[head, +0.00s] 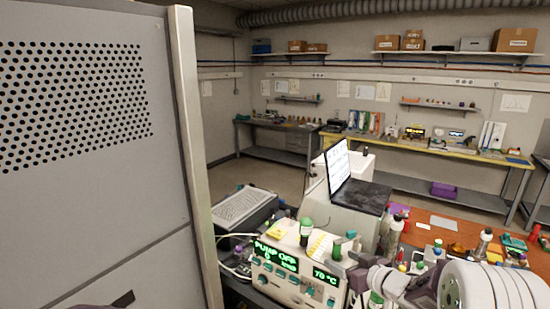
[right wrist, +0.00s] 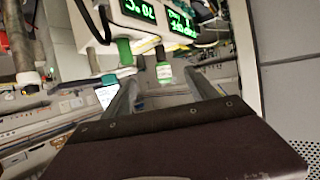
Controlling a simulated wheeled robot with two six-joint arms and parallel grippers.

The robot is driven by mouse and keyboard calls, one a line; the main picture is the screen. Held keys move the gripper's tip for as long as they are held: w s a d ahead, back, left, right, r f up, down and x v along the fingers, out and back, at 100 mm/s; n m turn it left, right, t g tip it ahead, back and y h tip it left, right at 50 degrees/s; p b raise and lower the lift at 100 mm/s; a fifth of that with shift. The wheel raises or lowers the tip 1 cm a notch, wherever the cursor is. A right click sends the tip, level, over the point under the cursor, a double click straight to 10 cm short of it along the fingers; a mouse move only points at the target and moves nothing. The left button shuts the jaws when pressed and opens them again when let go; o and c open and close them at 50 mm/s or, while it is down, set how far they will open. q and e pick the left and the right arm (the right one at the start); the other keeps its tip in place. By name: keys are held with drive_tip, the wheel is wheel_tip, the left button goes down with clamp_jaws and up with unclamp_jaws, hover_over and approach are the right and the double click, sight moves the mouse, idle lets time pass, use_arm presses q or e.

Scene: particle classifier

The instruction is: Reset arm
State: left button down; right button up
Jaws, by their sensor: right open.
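My right arm comes in at the lower right of the head view, and its right gripper (head: 358,262) is in front of the right end of a pump unit (head: 284,282). In the right wrist view, the two fingers of this gripper (right wrist: 165,84) stand apart with nothing held between them. A small green-labelled vial (right wrist: 164,72) shows beyond the fingertips; I cannot tell how far away it is.
A large perforated grey panel (head: 80,140) fills the left of the head view. A laptop (head: 338,168) stands on a grey box behind the pump unit. An orange-brown bench (head: 447,233) with bottles and small parts lies right. Shelves and benches line the far walls.

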drive_tip(key=a+f+h+b, duration=0.1)
drive_tip(key=a+f+b, duration=0.1)
drive_tip(key=a+b, duration=0.35)
use_arm(q)
drive_tip(key=f, duration=0.5)
drive_tip(key=shift+w+a+f, duration=0.1)
drive_tip(key=shift+w+f, duration=0.1)
drive_tip(key=shift+w, duration=0.15)
use_arm(e)
drive_tip(key=s+d+f+m+g+h, duration=0.1)
drive_tip(key=s+f+g, duration=0.4)
drive_tip(key=s, duration=0.8)
drive_tip(key=s+d+f+m+g+h, duration=0.2)
drive_tip(key=s+f+g, duration=0.4)
drive_tip(key=s+f, duration=0.4)
drive_tip(key=s+m+h, duration=0.1)
drive_tip(key=s+m, duration=0.1)
drive_tip(key=s, duration=0.1)
drive_tip(key=shift+s+f, duration=0.25)
drive_tip(key=shift+s, duration=0.05)
